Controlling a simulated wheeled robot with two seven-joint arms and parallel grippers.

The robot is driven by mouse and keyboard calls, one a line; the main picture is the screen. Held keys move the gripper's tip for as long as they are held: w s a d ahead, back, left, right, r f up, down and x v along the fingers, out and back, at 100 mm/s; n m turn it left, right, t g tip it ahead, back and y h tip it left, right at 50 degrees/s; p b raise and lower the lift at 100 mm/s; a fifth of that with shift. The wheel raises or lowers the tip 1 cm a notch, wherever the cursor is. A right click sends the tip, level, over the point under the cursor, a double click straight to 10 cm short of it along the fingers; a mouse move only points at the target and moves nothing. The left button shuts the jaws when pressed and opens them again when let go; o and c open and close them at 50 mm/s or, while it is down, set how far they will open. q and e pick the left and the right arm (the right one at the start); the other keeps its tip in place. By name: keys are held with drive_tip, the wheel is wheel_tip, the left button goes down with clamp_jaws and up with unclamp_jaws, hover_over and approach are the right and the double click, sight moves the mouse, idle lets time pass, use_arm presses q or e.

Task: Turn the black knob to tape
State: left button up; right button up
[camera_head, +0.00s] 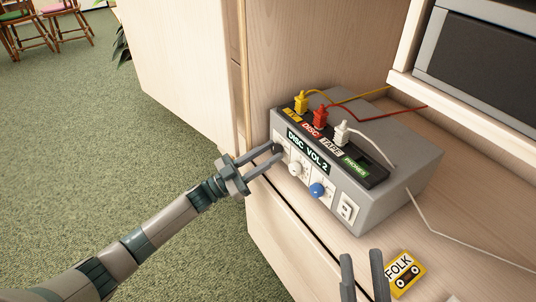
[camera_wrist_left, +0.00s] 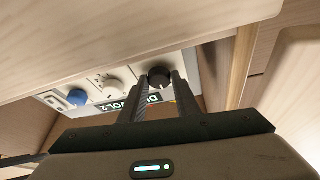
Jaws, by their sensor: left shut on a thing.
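The grey switch box (camera_head: 395,190) stands on the wooden shelf. Its display (camera_head: 308,150) reads "DISC VOL 2". The black knob (camera_head: 277,147) is at the left end of its front face, partly hidden by my left gripper (camera_head: 272,157). In the left wrist view the black knob (camera_wrist_left: 159,77) sits between the fingers of my left gripper (camera_wrist_left: 160,88), which is shut on it. The knob's pointer cannot be made out. My right gripper (camera_head: 362,256) is at the bottom of the head view, its two fingers apart with nothing between them.
A white knob (camera_head: 296,169) and a blue knob (camera_head: 317,190) sit right of the black one, then a white switch (camera_head: 347,210). Yellow (camera_head: 301,103), red (camera_head: 320,117) and white (camera_head: 341,134) plugs with cables stand on top. A yellow FOLK cassette (camera_head: 404,273) lies near my right gripper.

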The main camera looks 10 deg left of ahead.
use_arm(q)
drive_tip(key=shift+m+g, duration=0.3)
drive_tip(key=shift+m, duration=0.4)
use_arm(e)
drive_tip(key=shift+f, duration=0.1)
use_arm(q)
drive_tip(key=shift+m+h, duration=0.3)
drive_tip(key=m+g, duration=0.2)
drive_tip(key=m, duration=0.2)
drive_tip(key=shift+a, duration=0.1)
drive_tip(key=shift+r+m+g, duration=0.1)
drive_tip(key=shift+m+g, duration=0.5)
drive_tip(key=shift+m, duration=0.4)
drive_tip(key=shift+m+g, duration=0.4)
drive_tip(key=shift+m, duration=0.5)
drive_tip(key=shift+m+g, duration=0.3)
drive_tip(key=shift+m, duration=0.7)
use_arm(e)
drive_tip(key=shift+s+a+f, duration=0.1)
drive_tip(key=shift+a+f, duration=0.05)
drive_tip(key=shift+f, duration=0.1)
drive_tip(key=shift+r, duration=0.1)
use_arm(q)
drive_tip(key=o, duration=0.9)
drive_tip(key=shift+c, duration=0.2)
drive_tip(key=shift+o, duration=0.8)
drive_tip(key=shift+w+r, duration=0.1)
use_arm(e)
drive_tip(key=shift+r, duration=0.25)
